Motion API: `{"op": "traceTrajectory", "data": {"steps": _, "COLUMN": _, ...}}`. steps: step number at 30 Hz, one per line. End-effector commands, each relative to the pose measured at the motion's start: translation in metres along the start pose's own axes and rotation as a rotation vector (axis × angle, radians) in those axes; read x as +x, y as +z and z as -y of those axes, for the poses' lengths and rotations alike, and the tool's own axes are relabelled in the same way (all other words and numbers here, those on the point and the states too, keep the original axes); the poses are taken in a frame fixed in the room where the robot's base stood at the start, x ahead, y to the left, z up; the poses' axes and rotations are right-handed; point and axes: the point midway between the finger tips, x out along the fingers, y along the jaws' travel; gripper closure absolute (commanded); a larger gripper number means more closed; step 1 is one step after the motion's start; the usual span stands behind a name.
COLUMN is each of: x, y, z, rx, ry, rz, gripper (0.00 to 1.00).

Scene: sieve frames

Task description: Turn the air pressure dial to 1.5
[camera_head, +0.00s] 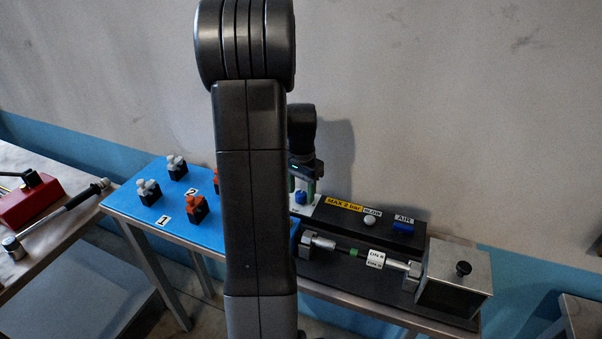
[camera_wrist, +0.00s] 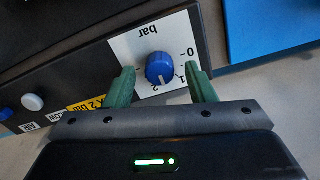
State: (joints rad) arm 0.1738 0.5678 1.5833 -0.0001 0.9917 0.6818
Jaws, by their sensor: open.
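The air pressure dial is a round blue knob (camera_wrist: 160,68) on a white "bar" scale plate (camera_wrist: 128,48) in the wrist view. A pale mark on the knob points down in the picture, towards the scale's 2 side; its exact reading is unclear. My gripper (camera_wrist: 160,72) is open, with one green finger on each side of the knob. I cannot tell whether the fingers touch it. In the head view, my gripper (camera_head: 304,184) is over the blue knob (camera_head: 300,197), at the panel's left end. My arm hides part of the panel there.
Right of the dial are a yellow "MAX 2 bar" label (camera_head: 344,204), a white button (camera_head: 369,220) and a blue AIR part (camera_head: 403,227). A clamped rod (camera_head: 345,250) and metal box (camera_head: 455,280) stand in front. A blue board (camera_head: 165,215) with knobbed blocks lies left.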

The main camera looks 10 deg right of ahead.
Motion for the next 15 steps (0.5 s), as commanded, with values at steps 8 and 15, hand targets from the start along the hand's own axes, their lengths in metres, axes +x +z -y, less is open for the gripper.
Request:
{"op": "traceTrajectory", "data": {"steps": 8, "x": -0.059, "y": -0.001, "z": 0.001, "rx": 0.0, "ry": -0.006, "rz": -0.007, "gripper": 0.5}}
{"op": "traceTrajectory", "data": {"steps": 15, "x": -0.107, "y": 0.0, "z": 0.0, "rx": 0.0, "ry": -0.004, "rz": -0.005, "gripper": 0.5}}
